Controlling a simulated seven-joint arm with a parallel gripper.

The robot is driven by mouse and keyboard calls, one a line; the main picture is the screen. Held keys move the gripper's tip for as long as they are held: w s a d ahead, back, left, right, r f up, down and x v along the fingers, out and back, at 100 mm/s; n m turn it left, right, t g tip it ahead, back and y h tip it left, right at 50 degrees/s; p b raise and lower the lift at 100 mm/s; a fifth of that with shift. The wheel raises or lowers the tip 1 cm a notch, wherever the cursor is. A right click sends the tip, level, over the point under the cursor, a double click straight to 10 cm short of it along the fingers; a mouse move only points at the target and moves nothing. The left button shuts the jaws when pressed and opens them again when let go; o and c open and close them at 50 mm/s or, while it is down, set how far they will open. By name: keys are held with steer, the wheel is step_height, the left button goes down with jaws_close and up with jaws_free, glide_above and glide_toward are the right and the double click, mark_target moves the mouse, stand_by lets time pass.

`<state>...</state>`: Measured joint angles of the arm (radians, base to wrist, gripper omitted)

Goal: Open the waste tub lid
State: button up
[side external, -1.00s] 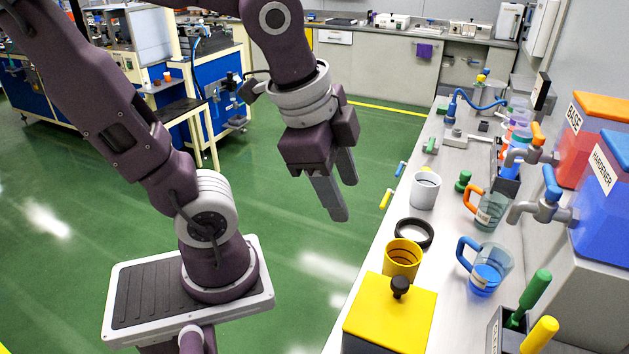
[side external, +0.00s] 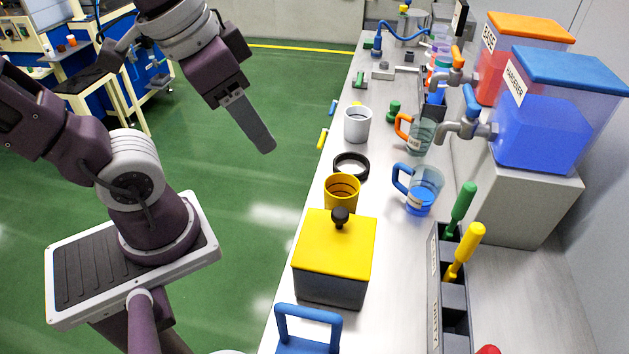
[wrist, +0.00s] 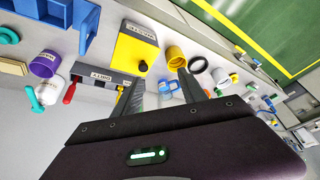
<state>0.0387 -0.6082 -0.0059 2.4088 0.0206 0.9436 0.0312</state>
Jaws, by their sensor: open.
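The waste tub (side external: 328,290) is a grey box on the bench. Its flat yellow lid (side external: 330,250) sits shut on top, with a black knob (side external: 340,216) standing up from it. In the wrist view the yellow lid (wrist: 134,48) and black knob (wrist: 143,66) show just beyond the fingers. My gripper (side external: 264,142) is empty, over the green floor left of the bench, apart from the tub. In the side view its fingers overlap; the wrist view shows my gripper (wrist: 162,80) with its two fingers spread.
A yellow cup (side external: 342,190) stands right behind the tub, with a black ring (side external: 351,166) and white cup (side external: 357,125) beyond. A blue handle (side external: 308,312) rises in front. A dark tool rack (side external: 452,298) and the blue hardener dispenser (side external: 545,130) stand to the right.

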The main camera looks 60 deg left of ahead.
steer(key=w+d+f+m+g, duration=0.2)
steer(key=w+d+m+g, duration=0.1)
steer(key=w, duration=0.3)
steer(key=m+g+y, duration=0.3)
steer(key=m+g, duration=0.2)
glide_above(340, 212)
steer(key=w+d, duration=0.2)
step_height(340, 212, down, 10)
steer(key=x, duration=0.7)
steer(key=shift+a, duration=0.1)
jaws_close()
